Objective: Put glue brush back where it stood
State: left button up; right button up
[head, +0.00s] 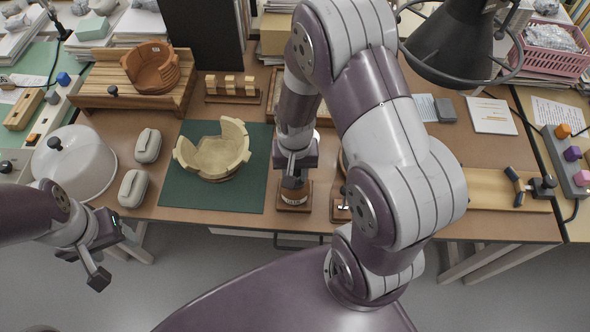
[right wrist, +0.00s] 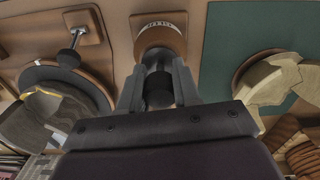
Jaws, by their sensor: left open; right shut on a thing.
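The glue brush (right wrist: 158,90) shows in the right wrist view as a dark, thick handle between the fingers of my right gripper (right wrist: 158,82). My right gripper is shut on it. Just beyond the brush is the brown glue pot (right wrist: 160,38) with a pale lettered label, on a small wooden base. In the head view the pot (head: 294,196) stands right of the green mat, directly below my right gripper (head: 294,178). The bristles are hidden, and I cannot tell how deep the brush sits in the pot. My left gripper (head: 98,262) is open and empty, off the table's front left.
A cream, broken-rimmed bowl (head: 213,152) stands on the green mat (head: 190,195). Two grey rounded cases (head: 133,187) and a white dome (head: 75,165) are at the left. A small metal post on a wooden block (head: 340,210) stands close right of the pot. My right arm hides the table's middle.

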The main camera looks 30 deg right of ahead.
jog(key=shift+f, duration=0.25)
dwell(0.4)
jog(key=o, duration=0.9)
notch_tip(320, 180, up, 13)
jog(key=shift+f+p, duration=0.15)
jog(key=shift+p, duration=0.2)
